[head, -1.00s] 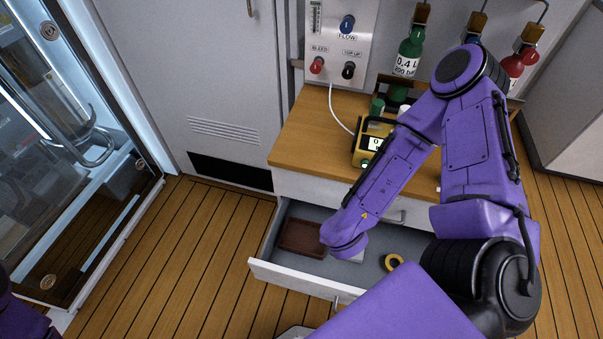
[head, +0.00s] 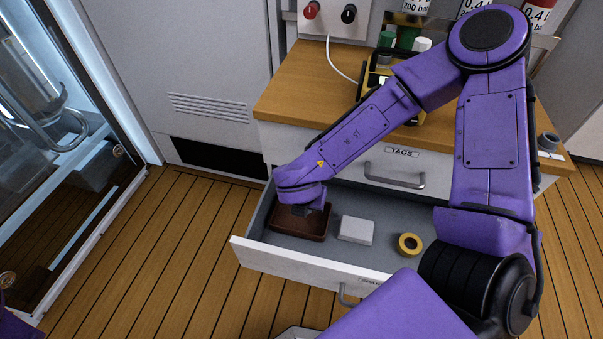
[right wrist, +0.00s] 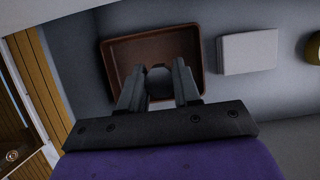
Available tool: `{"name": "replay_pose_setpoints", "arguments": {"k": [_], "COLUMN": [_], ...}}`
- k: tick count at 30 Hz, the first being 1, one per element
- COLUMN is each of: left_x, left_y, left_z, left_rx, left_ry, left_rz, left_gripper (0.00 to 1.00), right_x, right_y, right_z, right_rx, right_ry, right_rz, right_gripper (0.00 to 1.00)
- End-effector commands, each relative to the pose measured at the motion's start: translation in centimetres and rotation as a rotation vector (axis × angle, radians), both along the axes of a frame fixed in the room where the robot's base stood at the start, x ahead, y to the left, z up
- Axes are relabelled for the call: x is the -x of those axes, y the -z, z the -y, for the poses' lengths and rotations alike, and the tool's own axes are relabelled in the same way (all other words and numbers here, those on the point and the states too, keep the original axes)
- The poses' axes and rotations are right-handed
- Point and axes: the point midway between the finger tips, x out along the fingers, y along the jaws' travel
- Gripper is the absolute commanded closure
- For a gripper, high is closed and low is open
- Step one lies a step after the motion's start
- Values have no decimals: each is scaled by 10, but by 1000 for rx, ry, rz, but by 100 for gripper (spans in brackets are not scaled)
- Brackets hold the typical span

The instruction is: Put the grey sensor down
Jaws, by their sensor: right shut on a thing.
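My right gripper (right wrist: 159,88) is shut on the grey sensor (right wrist: 159,80), a small dark rounded piece between the two fingers in the right wrist view. The gripper points down over a brown tray (right wrist: 150,48) in the open drawer. The tray also shows in the head view (head: 312,230), partly hidden by my right wrist. I cannot tell whether the sensor touches the tray's floor. In the head view my wrist hides most of the fingers and the sensor. My left gripper is not in view.
In the drawer (head: 270,258), a white box (head: 356,230) lies right of the tray, and a yellow tape roll (head: 410,244) lies farther right. The wooden counter (head: 300,85) is above, holding a yellow-framed device (head: 375,75). A glass-doored cabinet (head: 60,170) stands at left.

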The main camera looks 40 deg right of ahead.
Motion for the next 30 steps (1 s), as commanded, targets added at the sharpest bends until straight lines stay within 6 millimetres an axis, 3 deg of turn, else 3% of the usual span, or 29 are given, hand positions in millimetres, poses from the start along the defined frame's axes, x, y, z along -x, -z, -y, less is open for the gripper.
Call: {"name": "replay_pose_setpoints", "arguments": {"k": [7,12,23,24,26,30], "left_x": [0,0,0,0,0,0], "left_y": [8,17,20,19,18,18], "left_z": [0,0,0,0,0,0], "left_rx": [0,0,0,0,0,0], "left_ry": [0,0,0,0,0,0], "left_rz": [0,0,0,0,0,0], "left_gripper": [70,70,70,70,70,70], "right_x": [-15,-15,-15,-15,-15,-15], "right_y": [20,49,54,53,52,52], "right_z": [-5,-5,-5,-5,-5,-5], "right_rx": [1,1,0,0,0,0], "right_ry": [0,0,2,2,1,1], "right_rz": [0,-2,1,1,0,0], "right_gripper": [97,97,97,61,42,42]}}
